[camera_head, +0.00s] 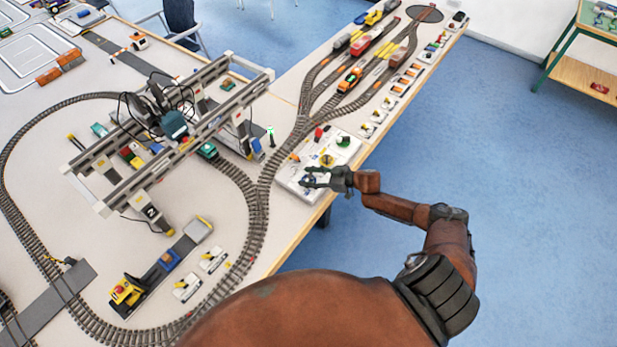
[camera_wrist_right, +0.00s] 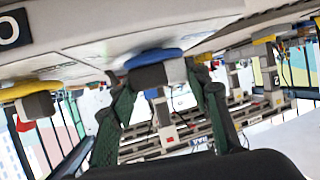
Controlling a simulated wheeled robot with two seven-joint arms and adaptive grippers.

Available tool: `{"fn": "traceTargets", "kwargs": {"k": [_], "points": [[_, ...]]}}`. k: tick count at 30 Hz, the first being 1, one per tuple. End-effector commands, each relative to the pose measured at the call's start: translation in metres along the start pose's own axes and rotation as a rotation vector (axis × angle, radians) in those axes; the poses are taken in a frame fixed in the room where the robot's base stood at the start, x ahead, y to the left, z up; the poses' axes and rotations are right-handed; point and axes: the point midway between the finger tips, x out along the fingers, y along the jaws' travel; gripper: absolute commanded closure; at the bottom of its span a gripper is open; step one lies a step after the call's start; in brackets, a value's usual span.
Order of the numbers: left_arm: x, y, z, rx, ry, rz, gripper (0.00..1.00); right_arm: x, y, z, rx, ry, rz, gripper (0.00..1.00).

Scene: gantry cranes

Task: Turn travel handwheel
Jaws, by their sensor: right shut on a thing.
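The white control box (camera_head: 298,183) stands at the table's right edge, with a yellow handwheel (camera_head: 327,160) and a green handwheel (camera_head: 343,141) on top. My right gripper (camera_head: 311,177) is over its near end. In the right wrist view, the gripper's (camera_wrist_right: 163,82) two dark fingers are shut on the grey grip of a blue handwheel (camera_wrist_right: 154,58), one finger on each side. The yellow handwheel (camera_wrist_right: 30,90) is to its left in that view. The fingers hide most of the blue handwheel in the head view. My left gripper is not in view.
A gantry crane (camera_head: 160,135) spans the curved track left of the box. Several small switch boxes (camera_head: 385,103) line the table edge beyond. Open blue floor (camera_head: 520,220) lies to the right.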

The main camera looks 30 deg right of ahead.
Motion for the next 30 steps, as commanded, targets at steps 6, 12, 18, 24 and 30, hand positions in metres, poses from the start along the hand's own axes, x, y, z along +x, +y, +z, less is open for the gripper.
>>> {"fn": "traceTargets", "kwargs": {"k": [6,12,18,24,30], "points": [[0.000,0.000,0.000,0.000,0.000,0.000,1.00,-0.001,0.001,0.001,-0.002,-0.001,0.003,0.49],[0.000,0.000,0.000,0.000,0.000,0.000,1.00,0.000,0.000,0.000,-0.001,-0.001,0.002,0.38],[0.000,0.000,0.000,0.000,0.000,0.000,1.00,0.000,0.000,0.000,0.000,0.000,0.001,0.38],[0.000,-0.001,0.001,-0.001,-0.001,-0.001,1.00,-0.013,0.000,0.002,0.000,-0.002,0.001,0.38],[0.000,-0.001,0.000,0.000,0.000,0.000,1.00,-0.052,0.000,0.002,-0.001,-0.004,0.001,0.38]]}}
